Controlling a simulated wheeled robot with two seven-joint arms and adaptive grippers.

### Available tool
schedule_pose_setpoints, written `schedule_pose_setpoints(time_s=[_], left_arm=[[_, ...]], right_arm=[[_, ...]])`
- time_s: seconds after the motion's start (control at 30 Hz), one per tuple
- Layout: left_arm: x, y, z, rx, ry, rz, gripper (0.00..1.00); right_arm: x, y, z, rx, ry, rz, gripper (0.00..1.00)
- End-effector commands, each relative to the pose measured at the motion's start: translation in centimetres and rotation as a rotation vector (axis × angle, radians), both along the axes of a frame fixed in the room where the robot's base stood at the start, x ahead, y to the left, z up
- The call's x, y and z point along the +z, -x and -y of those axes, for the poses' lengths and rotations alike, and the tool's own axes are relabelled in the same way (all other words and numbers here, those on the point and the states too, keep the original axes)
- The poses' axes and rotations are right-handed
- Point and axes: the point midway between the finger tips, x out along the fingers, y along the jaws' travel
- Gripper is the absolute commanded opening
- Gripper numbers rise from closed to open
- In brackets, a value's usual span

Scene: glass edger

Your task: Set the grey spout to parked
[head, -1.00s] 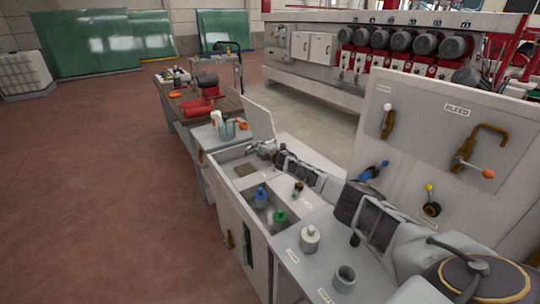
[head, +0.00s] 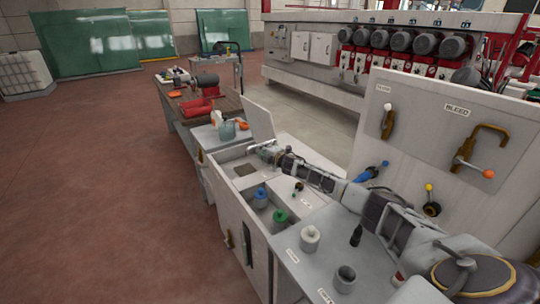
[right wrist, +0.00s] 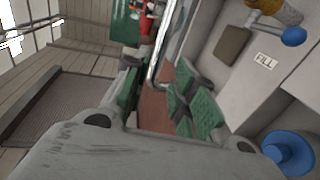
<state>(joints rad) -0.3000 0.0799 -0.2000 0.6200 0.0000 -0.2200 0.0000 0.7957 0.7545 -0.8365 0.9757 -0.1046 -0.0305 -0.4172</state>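A shiny grey metal pipe (right wrist: 172,42), which looks like the grey spout, runs down from the top of the right wrist view. Its lower end is between my right gripper's green finger pads. My right gripper (right wrist: 160,98) has its pads well apart, with reddish floor showing between them; I cannot tell whether either touches the pipe. In the head view my right gripper (head: 264,150) is at the far end of the sink unit (head: 228,165), beside its raised lid, and the spout is too small to make out. My left gripper is not in view.
A brass valve with a blue knob (right wrist: 292,36) and a FILL label stand right of my gripper. Blue (head: 260,198) and green (head: 280,222) bottles sit in the sink unit. An upright panel (head: 450,125) carries several levers. Open floor lies left.

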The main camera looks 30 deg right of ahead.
Motion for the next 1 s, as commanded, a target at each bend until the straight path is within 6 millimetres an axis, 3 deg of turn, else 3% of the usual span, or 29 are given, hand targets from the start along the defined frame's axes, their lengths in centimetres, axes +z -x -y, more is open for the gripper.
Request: schedule_pose_setpoints(time_s=[1.0], left_arm=[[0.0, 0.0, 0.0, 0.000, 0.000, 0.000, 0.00]], right_arm=[[1.1, 5.7, 0.2, 0.000, 0.002, 0.000, 0.26]])
